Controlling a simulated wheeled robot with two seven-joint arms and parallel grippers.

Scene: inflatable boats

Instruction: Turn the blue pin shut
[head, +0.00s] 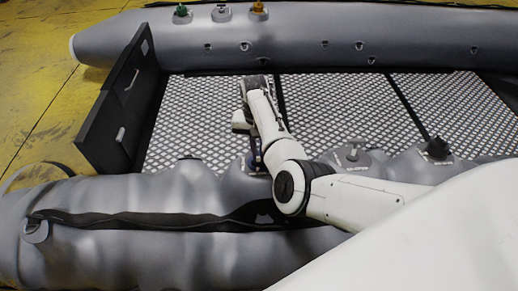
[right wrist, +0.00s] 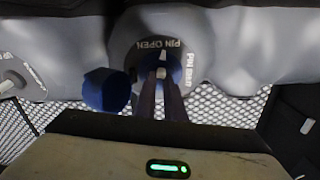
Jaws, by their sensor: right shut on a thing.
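The blue pin (right wrist: 174,66) sits in a round grey valve plate (right wrist: 126,38) on the near tube of the boat. The plate reads "PIN OPEN" at the top, and further lettering on its right is hard to read. My right gripper (right wrist: 161,76) is shut on the blue pin, its two dark fingers on either side of it. A blue round cap (right wrist: 107,90) hangs beside the fingers on the left. In the head view my right gripper (head: 256,164) reaches down to the near tube, mostly hiding the pin. My left gripper is not in view.
A grey valve (head: 352,151) and a black valve (head: 437,148) stand on the near tube to the right. Green (head: 181,11), white (head: 221,13) and orange (head: 259,8) valves are on the far tube. A black transom board (head: 118,110) stands at left.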

